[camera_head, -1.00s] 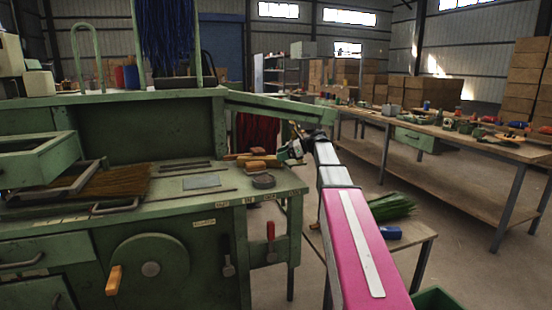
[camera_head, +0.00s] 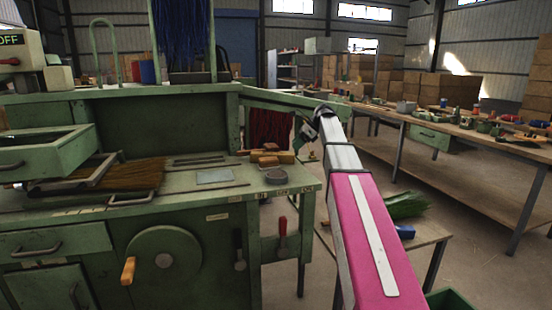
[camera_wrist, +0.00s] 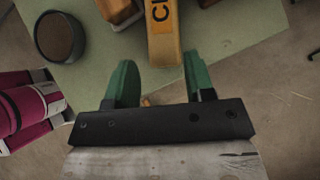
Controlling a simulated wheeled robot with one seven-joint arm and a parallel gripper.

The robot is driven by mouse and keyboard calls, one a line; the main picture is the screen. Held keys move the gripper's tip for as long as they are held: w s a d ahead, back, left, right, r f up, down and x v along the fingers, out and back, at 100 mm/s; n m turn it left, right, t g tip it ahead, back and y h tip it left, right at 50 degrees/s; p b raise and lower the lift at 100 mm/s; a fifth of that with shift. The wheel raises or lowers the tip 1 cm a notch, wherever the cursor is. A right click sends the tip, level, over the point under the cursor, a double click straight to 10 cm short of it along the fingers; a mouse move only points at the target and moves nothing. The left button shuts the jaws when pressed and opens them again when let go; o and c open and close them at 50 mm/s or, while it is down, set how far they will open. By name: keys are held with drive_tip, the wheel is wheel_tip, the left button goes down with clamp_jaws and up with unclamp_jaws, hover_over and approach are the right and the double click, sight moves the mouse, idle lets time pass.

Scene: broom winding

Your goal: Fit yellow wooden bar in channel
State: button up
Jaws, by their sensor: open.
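The yellow wooden bar (camera_wrist: 164,32) with black lettering shows in the wrist view, its near end between and just beyond my fingertips. In the head view, a yellowish bar (camera_head: 285,157) lies at the right end of the green bench top. My gripper (camera_wrist: 160,72) is open, with one green finger to each side of the bar's line and nothing held. In the head view my gripper (camera_head: 304,134) is above and right of the bar, apart from the bench. Narrow dark strips (camera_head: 200,160) lie on the bench top; I cannot tell whether one is the channel.
A round dark dish (camera_wrist: 60,37) and a brown block (camera_wrist: 118,10) lie near the bar. Bristles in a tray (camera_head: 130,175) and an open drawer (camera_head: 45,155) are at left. A low table (camera_head: 425,235) with green bristles stands at right.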

drive_tip(key=w+a+r+h, duration=0.1)
drive_tip(key=a+r+h, duration=0.5)
drive_tip(key=a+h, duration=0.2)
hover_over(281, 153)
drive_tip(key=shift+g, duration=0.3)
drive_tip(key=f, duration=0.5)
drive_tip(key=shift+s+a+f, duration=0.25)
drive_tip(key=shift+s+a, duration=0.05)
drive_tip(key=shift+s, duration=0.05)
drive_tip(key=shift+d+f, duration=0.15)
drive_tip(key=shift+f, duration=1.15)
drive_tip(key=shift+d+f, duration=0.15)
drive_tip(key=shift+f, duration=1.15)
drive_tip(key=shift+w, duration=0.1)
drive_tip(key=c, duration=0.9)
drive_tip(key=shift+o, duration=0.2)
drive_tip(key=shift+r, duration=0.1)
